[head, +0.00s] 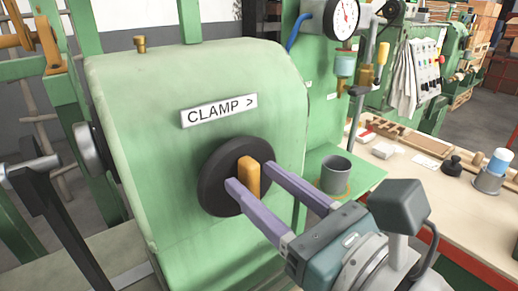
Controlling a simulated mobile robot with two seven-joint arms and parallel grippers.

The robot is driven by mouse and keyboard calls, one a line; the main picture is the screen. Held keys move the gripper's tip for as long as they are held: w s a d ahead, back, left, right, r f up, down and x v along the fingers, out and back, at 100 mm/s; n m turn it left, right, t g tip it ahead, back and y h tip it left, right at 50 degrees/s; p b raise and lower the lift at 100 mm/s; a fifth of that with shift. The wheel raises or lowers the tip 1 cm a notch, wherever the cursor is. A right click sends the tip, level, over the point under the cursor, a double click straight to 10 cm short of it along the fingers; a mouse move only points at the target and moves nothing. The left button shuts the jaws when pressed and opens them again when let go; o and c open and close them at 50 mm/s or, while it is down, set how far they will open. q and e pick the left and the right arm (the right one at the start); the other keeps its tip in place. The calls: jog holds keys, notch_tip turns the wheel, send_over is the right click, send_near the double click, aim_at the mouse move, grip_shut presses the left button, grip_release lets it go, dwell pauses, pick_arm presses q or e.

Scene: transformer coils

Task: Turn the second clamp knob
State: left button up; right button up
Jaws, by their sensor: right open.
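The clamp knob is a round black disc (213,183) with an upright orange grip bar (249,174) across its middle. It sits on the green machine housing (150,150), below a white "CLAMP >" label (219,110). My right gripper (248,177) comes in from the lower right. It is open, with one purple finger to the left of the orange bar and one to the right. I cannot tell whether either finger touches the bar. My left gripper is not in view.
A grey cup (335,175) stands on a green shelf right of the housing. A pressure gauge (344,18) and blue hose are above it. A workbench (405,178) with small items runs along the right. A dark T-shaped bar (50,200) stands at the left.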

jog(key=shift+w+a, duration=0.15)
jog(key=shift+c, duration=0.4)
grip_shut()
